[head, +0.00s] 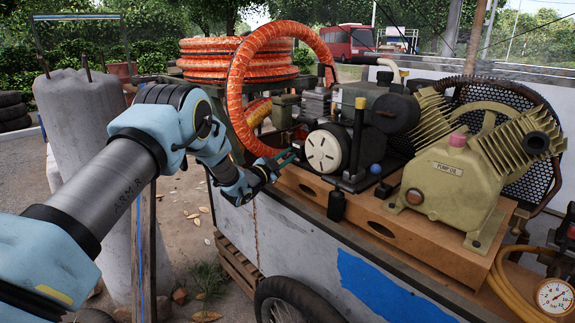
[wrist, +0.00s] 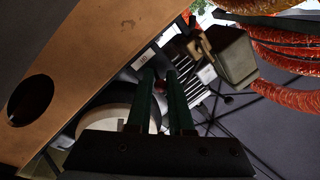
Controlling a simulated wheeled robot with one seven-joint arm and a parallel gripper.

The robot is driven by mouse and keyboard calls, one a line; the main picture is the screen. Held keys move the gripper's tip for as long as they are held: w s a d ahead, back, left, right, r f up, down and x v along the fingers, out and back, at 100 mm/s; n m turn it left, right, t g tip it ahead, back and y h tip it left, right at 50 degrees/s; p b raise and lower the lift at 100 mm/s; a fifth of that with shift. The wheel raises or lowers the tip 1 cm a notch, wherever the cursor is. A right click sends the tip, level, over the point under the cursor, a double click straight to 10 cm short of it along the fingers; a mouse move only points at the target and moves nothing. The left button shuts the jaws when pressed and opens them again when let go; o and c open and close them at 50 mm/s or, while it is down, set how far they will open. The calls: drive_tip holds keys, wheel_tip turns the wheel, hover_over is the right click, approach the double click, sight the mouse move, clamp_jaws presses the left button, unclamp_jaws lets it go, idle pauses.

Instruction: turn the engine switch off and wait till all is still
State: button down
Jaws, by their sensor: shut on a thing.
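The engine (head: 345,135) sits on the cart's wooden deck, with a round white slotted cover (head: 324,150) facing me. My gripper (head: 291,156) reaches in at the left side of this cover, with green fingers pointing at the engine. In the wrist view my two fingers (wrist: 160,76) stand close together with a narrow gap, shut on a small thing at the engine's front. It sits where the engine switch would be, but the fingertips hide it, so its position cannot be read. The round cover (wrist: 105,128) shows beside the fingers.
The orange hose coil (head: 262,85) arches close above and behind my gripper. The olive compressor pump (head: 450,180) with its belt guard stands to the right. The wooden deck edge (head: 310,195) lies just below my gripper. A pressure gauge (head: 554,295) is at the lower right.

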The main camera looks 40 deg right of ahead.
idle(0.3)
drive_tip(key=c, duration=0.8)
unclamp_jaws()
drive_tip(key=shift+a, duration=0.1)
drive_tip(key=s+a+f+b, duration=0.1)
drive_tip(key=a, duration=0.9)
drive_tip(key=shift+a+f+b, duration=0.25)
drive_tip(key=shift+b, duration=0.05)
